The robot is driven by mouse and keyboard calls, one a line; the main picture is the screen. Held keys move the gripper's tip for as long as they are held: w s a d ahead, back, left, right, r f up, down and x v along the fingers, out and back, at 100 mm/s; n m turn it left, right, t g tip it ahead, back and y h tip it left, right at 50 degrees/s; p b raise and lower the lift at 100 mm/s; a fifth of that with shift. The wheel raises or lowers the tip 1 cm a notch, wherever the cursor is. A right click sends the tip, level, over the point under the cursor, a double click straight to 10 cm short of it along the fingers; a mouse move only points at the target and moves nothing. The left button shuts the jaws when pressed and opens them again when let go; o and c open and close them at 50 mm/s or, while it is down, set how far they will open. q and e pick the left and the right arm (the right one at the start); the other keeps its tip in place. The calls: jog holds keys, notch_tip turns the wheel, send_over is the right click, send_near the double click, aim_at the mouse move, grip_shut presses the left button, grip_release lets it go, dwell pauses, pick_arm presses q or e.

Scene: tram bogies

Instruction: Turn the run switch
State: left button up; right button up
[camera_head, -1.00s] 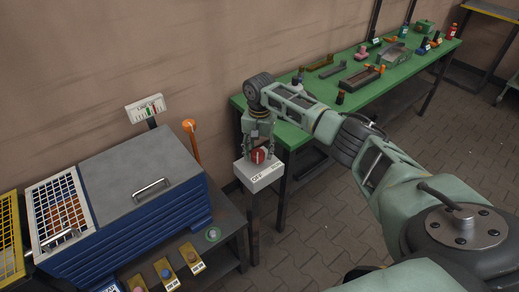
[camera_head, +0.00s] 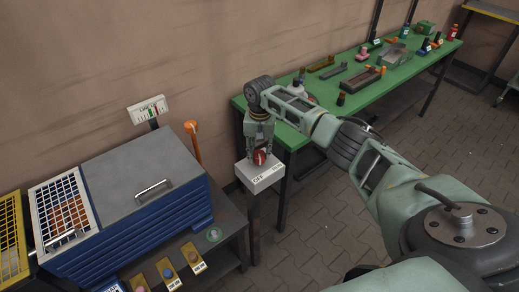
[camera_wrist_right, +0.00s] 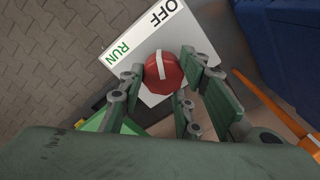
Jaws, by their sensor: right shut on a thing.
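The run switch is a red round knob (camera_wrist_right: 163,73) with a white bar, on a pale box (camera_wrist_right: 118,38) marked OFF and RUN in the wrist view. The white bar points up in that view, roughly toward the OFF side. In the head view the knob (camera_head: 260,158) sits on top of the box (camera_head: 262,177), which stands on a post. My right gripper (camera_head: 260,150) reaches down from above, its fingers shut on the knob from both sides; the wrist view shows the gripper (camera_wrist_right: 167,75) too. My left gripper is not in view.
A green bench (camera_head: 345,105) with several parts lies behind my right arm.

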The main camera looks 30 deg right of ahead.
jog(key=n, duration=0.1)
jog(key=n+p, duration=0.1)
jog(key=shift+d+r+n, duration=0.1)
jog(key=shift+d+n, duration=0.1)
jog(key=shift+n, duration=0.1)
jog(key=n+p, duration=0.1)
jog(key=n, duration=0.2)
jog(key=shift+n, duration=0.3)
jog(key=n+p, duration=0.1)
jog(key=n, duration=0.3)
jog(key=shift+w+d, duration=0.1)
jog(key=shift+w, duration=0.1)
jog(key=shift+w+n, duration=0.15)
jog(key=shift+n, duration=1.65)
jog(key=shift+r, duration=0.15)
jog(key=o, duration=1)
jog(key=shift+w, duration=0.1)
jog(key=shift+o, duration=0.3)
